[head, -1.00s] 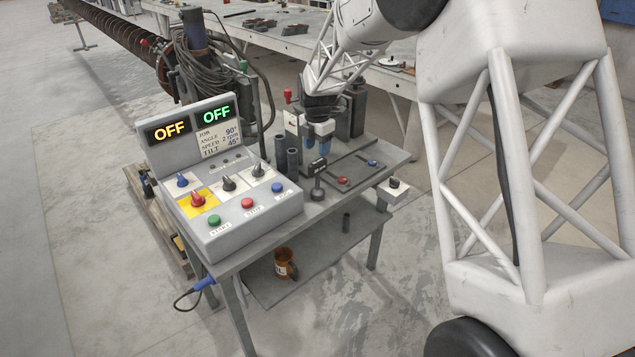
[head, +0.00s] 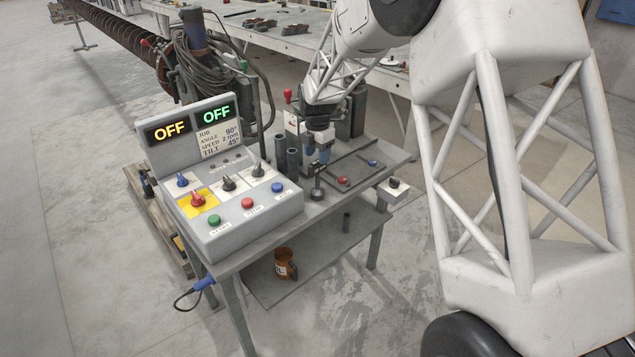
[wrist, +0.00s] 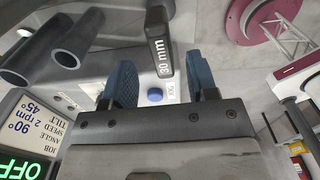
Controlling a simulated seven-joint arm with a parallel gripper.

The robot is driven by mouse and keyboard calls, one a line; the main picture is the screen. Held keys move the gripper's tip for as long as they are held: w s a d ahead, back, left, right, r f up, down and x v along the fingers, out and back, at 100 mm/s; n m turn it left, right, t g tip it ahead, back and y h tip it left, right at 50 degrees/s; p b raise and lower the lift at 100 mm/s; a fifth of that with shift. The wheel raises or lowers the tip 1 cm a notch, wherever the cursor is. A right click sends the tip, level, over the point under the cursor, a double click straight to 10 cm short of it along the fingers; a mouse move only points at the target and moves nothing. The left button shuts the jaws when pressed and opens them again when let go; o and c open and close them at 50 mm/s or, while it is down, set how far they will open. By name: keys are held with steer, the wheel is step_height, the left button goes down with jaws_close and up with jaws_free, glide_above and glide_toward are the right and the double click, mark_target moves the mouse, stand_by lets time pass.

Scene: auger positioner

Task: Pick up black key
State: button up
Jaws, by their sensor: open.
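A black upright piece (head: 317,192), the likeliest match for the black key, stands on a round base at the bench's middle in the head view. Its top is hidden behind my gripper (head: 320,155), just above it. In the wrist view, a black block marked "30 mm" (wrist: 158,42), apparently its top, lies beyond and between the blue fingertips. My gripper (wrist: 162,75) is open and points downward, with a gap between its fingers. I cannot tell whether either finger touches the block.
The control console (head: 235,215), with knobs, buttons and two OFF displays, stands left of my gripper. Dark upright tubes (head: 280,150) stand close behind and left. A slotted plate to the right carries red (head: 343,181) and blue (head: 372,163) knobs. A brown mug (head: 285,265) sits on the lower shelf.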

mark_target(318, 167)
steer(key=shift+f, duration=0.1)
steer(key=shift+f, duration=2.5)
steer(key=shift+c, duration=0.4)
jaws_close()
